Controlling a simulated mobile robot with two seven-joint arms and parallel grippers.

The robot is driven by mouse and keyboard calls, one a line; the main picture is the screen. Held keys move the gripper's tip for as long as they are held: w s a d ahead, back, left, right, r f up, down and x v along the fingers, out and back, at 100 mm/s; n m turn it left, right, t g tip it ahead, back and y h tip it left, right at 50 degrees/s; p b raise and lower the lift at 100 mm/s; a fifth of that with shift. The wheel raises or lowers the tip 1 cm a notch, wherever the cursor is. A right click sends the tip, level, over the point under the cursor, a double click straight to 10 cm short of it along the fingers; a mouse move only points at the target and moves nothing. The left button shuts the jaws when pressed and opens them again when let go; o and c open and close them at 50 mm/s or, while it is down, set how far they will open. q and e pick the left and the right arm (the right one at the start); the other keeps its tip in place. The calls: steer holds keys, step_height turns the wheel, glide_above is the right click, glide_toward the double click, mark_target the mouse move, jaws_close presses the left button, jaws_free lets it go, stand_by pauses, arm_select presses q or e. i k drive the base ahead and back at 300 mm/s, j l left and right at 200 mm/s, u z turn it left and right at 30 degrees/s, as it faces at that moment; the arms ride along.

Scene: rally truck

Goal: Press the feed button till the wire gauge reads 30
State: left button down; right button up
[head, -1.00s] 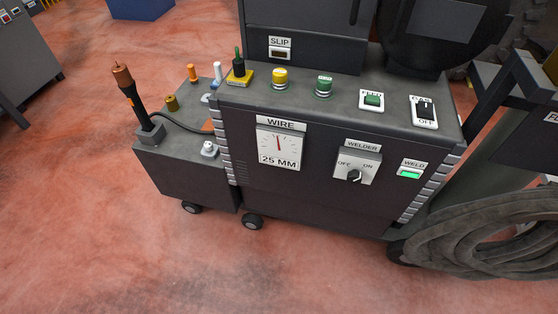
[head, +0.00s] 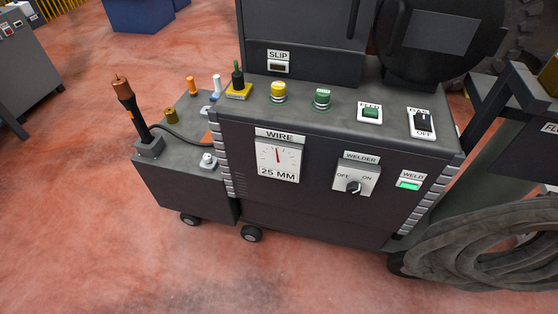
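The welder cabinet (head: 310,205) stands in the middle of the head view. The feed button (head: 370,113) is a green block on a white plate labelled FEED, on the cabinet's top right. The wire gauge (head: 278,160) is on the front face; it is a white dial with a red needle near upright, and its readout says 25 MM. Neither of my grippers is in view, and nothing touches the button.
The gas switch (head: 422,122) sits right of the feed button. The welder knob (head: 354,187) and the lit green weld lamp (head: 409,186) are on the front. Green (head: 322,98) and yellow (head: 279,91) knobs stand left. A coiled hose (head: 490,245) lies at right.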

mark_target(368, 110)
steer(key=i+l, duration=0.7)
steer(key=l, duration=0.25)
steer(key=i+l+u, duration=0.1)
steer(key=i+l, duration=0.2)
steer(key=l, duration=0.15)
